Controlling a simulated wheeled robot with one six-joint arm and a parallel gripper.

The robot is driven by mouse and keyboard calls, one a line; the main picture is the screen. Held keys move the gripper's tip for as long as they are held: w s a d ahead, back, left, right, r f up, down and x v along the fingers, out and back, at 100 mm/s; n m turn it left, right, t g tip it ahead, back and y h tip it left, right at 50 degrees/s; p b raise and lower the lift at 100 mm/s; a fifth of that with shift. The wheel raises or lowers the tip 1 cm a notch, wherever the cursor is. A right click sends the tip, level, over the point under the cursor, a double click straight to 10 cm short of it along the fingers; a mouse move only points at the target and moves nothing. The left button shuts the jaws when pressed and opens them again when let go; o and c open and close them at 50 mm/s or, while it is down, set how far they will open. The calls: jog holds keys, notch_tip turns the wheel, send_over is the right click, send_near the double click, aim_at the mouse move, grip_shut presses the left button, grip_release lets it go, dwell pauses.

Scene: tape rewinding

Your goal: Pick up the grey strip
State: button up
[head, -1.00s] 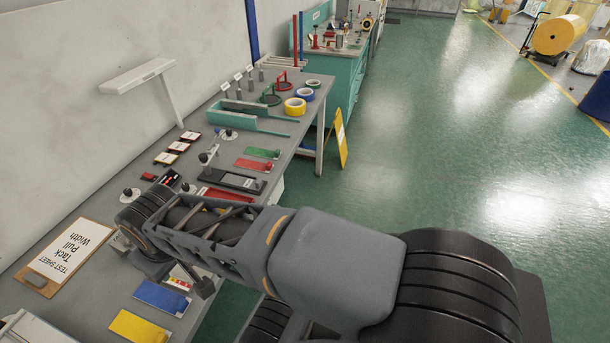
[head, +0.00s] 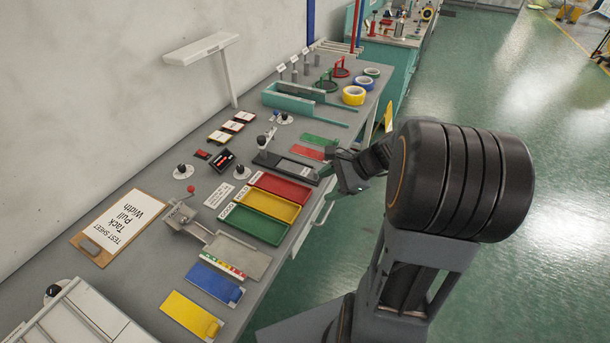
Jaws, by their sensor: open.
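I cannot surely pick out a loose grey strip. A pale grey piece (head: 298,169) lies on the black base (head: 272,160) of a bench tool; it may be the strip or part of the tool. My gripper (head: 344,172) is at the bench's right edge, just right of that black base, with its jaws open. Nothing shows between them, though the fingers are small and dark here. A red strip (head: 307,153) and a green strip (head: 320,139) lie flat just behind the base. A blue strip (head: 213,283) and a yellow strip (head: 190,314) lie at the near end.
Red (head: 283,187), yellow (head: 268,205) and green (head: 252,223) trays stand in front of the black base. A metal fixture with a flat plate (head: 238,257) is nearer. A clipboard (head: 118,228) lies left. Tape rolls (head: 353,96) and a teal holder (head: 300,100) stand farther back.

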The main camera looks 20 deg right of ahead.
jog(key=w+d+f+m+t+y, duration=0.1)
jog(key=w+d+f+m+t, duration=0.15)
jog(key=d+m, duration=0.2)
jog(key=w+d+f+m+t, duration=0.1)
jog(key=d+m+t, duration=0.25)
jog(key=d, duration=0.25)
jog(key=m, duration=0.1)
send_near(299, 167)
jog(key=shift+w+a+f, duration=0.2)
jog(key=shift+a+f, duration=0.1)
jog(key=shift+a, duration=0.25)
jog(key=shift+w+a+f, duration=0.15)
jog(key=shift+a+f, duration=0.15)
jog(key=shift+a, duration=0.2)
jog(key=c, duration=0.8)
